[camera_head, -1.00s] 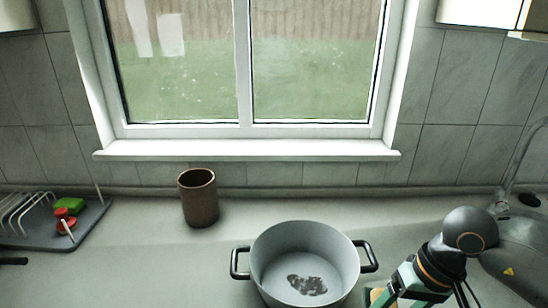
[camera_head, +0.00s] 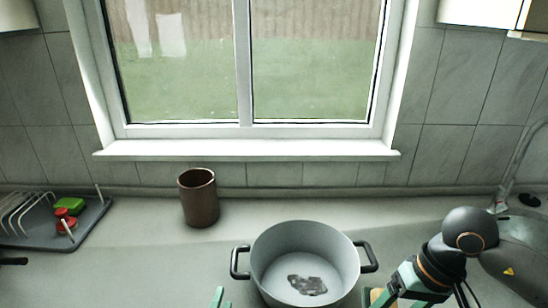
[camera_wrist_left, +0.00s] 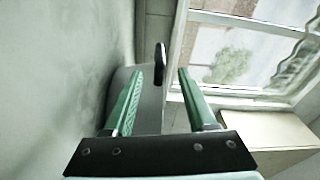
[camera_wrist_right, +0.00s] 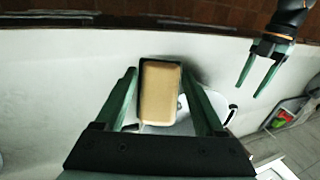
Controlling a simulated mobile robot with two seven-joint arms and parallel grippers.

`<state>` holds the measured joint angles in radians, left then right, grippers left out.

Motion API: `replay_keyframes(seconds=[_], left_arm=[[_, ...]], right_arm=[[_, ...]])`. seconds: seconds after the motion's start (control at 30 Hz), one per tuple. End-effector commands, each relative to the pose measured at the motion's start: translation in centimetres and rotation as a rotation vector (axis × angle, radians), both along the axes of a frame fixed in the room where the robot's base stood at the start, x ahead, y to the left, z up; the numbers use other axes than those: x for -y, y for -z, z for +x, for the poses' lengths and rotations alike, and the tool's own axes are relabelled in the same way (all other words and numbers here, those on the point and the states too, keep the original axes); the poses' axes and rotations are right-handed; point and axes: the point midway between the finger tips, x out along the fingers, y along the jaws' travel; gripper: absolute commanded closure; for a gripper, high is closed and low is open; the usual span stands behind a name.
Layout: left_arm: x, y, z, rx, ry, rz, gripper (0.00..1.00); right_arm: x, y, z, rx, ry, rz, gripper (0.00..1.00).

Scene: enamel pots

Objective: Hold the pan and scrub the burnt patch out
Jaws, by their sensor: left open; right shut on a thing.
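The grey pan (camera_head: 337,240), a two-handled pot, stands on the counter with a dark burnt patch (camera_head: 307,285) on its floor. My left gripper (camera_head: 221,298) is open, just left of the pan. In the left wrist view, the pan's black handle (camera_wrist_left: 160,62) appears between the fingertips, with the grey wall (camera_wrist_left: 150,112) behind. I cannot tell whether they touch it. My right gripper is shut on a tan sponge (camera_wrist_right: 160,92), right of the pan. Only a sliver of the sponge (camera_head: 376,294) shows in the head view. The pan's near edge is cut off.
A brown cup (camera_head: 198,200) stands behind and left of the pan. A dark rack (camera_head: 90,222) with a green thing (camera_head: 70,205) and red things (camera_head: 65,222) is at far left. The sink (camera_head: 512,255) is at right. The counter between rack and pan is clear.

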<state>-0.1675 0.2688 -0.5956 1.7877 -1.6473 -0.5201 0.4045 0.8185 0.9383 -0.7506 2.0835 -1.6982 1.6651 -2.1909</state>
Motion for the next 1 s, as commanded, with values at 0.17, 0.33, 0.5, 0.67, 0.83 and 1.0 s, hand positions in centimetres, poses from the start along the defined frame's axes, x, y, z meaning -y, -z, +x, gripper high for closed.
replay_keyframes(seconds=[0.17,0.33,0.5,0.67,0.83,1.0], left_arm=[[0.2,-0.2,2.1,0.003,-0.001,-0.001,0.43],[0.5,-0.3,4.7,0.002,-0.001,0.001,0.43],[0.9,-0.3,7.2,0.001,0.0,0.0,0.43],[1.1,-0.4,9.3,0.0,0.001,0.0,0.43],[1.3,-0.4,10.8,0.0,0.001,0.001,0.43],[1.3,-0.4,11.4,0.0,0.001,0.0,0.43]], right_arm=[[0.0,0.0,0.0,0.0,0.0,0.0,0.73],[0.0,0.0,0.0,0.0,0.0,0.0,0.73],[0.0,0.0,0.0,0.0,0.0,0.0,0.73],[0.0,0.0,0.0,0.0,0.0,0.0,0.73],[0.0,0.0,0.0,0.0,0.0,0.0,0.73],[0.0,0.0,0.0,0.0,0.0,0.0,0.73]])
